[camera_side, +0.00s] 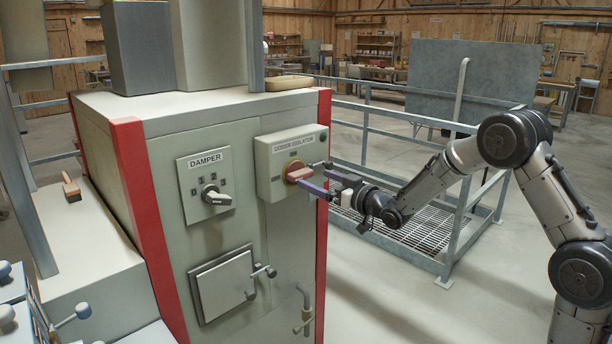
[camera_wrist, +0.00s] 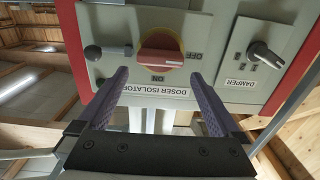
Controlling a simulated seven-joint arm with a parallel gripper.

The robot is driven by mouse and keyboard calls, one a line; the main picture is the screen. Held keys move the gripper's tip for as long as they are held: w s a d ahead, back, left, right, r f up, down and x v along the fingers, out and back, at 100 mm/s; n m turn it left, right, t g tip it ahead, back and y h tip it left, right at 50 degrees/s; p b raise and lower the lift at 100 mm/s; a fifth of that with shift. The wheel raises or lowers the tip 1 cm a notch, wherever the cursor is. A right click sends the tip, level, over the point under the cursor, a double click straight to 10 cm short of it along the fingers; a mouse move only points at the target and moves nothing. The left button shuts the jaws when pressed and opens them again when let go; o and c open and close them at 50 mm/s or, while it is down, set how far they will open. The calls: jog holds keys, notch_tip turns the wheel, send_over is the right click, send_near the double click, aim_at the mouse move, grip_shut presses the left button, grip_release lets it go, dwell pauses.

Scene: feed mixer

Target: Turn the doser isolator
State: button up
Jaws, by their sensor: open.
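The doser isolator (camera_side: 276,150) is a labelled grey box at the upper right of the cabinet front. Its red handle (camera_side: 300,173) sits on a yellow disc. In the wrist view the picture is upside down; the red handle (camera_wrist: 165,57) lies roughly level, with ON below it and OFF to its right. My gripper (camera_side: 314,179) is open at the handle, with two purple fingers. In the wrist view the fingertips (camera_wrist: 158,76) are near the handle's two ends, slightly below it. I cannot tell whether they touch it.
A damper switch (camera_side: 212,194) with a grey knob is left of the isolator. A small dark knob (camera_wrist: 94,52) sticks out beside the handle. A hatch (camera_side: 225,284) with a lever is below. Railings (camera_side: 400,121) stand behind my arm.

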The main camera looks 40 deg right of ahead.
aim_at(305, 174)
jog(key=shift+w, duration=2.65)
jog(key=shift+c, duration=0.3)
jog(key=c, duration=1)
